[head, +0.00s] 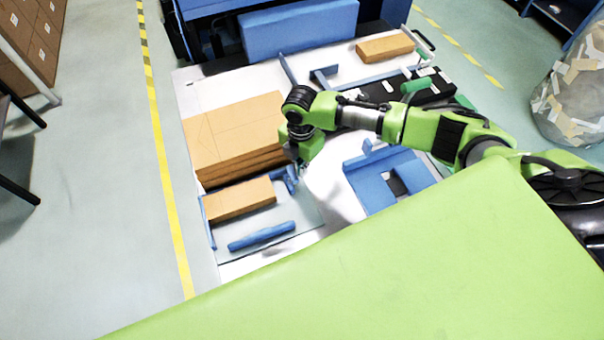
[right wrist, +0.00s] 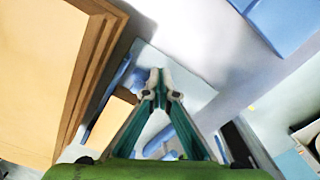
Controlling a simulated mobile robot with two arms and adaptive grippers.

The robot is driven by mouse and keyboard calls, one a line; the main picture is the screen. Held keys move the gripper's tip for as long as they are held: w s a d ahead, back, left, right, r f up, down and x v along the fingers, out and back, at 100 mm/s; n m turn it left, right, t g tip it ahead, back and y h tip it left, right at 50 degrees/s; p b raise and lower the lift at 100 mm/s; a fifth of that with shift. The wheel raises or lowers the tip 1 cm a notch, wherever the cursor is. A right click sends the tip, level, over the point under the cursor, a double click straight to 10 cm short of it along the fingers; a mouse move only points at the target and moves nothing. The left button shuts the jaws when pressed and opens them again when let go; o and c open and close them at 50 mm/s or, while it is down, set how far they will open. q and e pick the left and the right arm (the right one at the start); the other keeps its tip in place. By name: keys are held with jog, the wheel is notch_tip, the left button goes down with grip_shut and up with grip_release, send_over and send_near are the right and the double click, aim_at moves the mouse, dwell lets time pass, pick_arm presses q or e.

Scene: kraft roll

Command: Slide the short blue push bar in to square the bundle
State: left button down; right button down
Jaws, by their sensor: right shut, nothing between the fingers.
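The bundle (head: 240,198) is a small tan block of sheets on a pale blue-grey plate (head: 303,212). A short blue push bar (head: 291,180) stands at the bundle's right end. It also shows in the right wrist view (right wrist: 137,79), partly hidden by the fingers. A longer blue bar (head: 262,236) lies in front of the bundle, apart from it. A thin blue fence (head: 208,222) runs along the left end. My right gripper (head: 298,166) is shut and empty, pointing down close to the short bar; I cannot tell whether they touch. My left gripper is out of view.
A large stack of tan sheets (head: 235,138) stands just behind the bundle. A blue fixture (head: 372,188) with a square opening sits to the right. A tan block (head: 384,47) lies at the back right. White table shows between the plate and fixture.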

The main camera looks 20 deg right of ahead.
jog(key=shift+s+d+p, duration=0.1)
jog(key=shift+d+p, duration=0.2)
jog(key=shift+d, duration=1.05)
notch_tip(320, 180, up, 7)
jog(key=p, duration=0.5)
